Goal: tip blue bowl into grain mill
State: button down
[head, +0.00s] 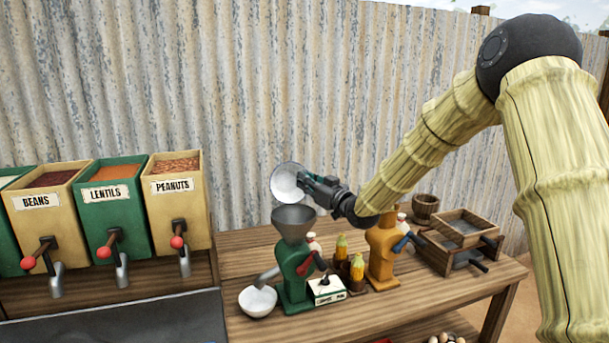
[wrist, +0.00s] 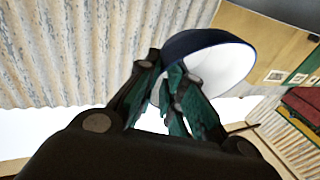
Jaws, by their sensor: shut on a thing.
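My gripper (head: 312,187) is shut on the rim of a bowl (head: 287,183), holding it up in the air. In the wrist view the bowl (wrist: 205,55) is dark blue outside and white inside, and it is tilted well over. In the head view its open side faces the camera; I cannot tell whether anything is in it. The green grain mill (head: 296,273) stands on the wooden table, with its grey funnel (head: 294,219) just below the bowl. The bowl appears apart from the funnel.
A white bowl (head: 257,302) sits under the mill's spout. Bins of beans (head: 52,212), lentils (head: 112,206) and peanuts (head: 178,203) stand left.

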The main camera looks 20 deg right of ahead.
jog(key=shift+w+r+m+g+h+p, duration=0.35)
jog(key=shift+g+p, duration=0.5)
jog(key=shift+p, duration=1.75)
jog(key=shift+w+r+m+g+h+p, duration=0.35)
jog(key=shift+g+p, duration=0.5)
jog(key=shift+p, duration=1.75)
jog(key=w+g+p, duration=0.1)
jog(key=p, duration=0.5)
jog(key=shift+f+g, duration=0.1)
jog(key=shift+g, duration=0.2)
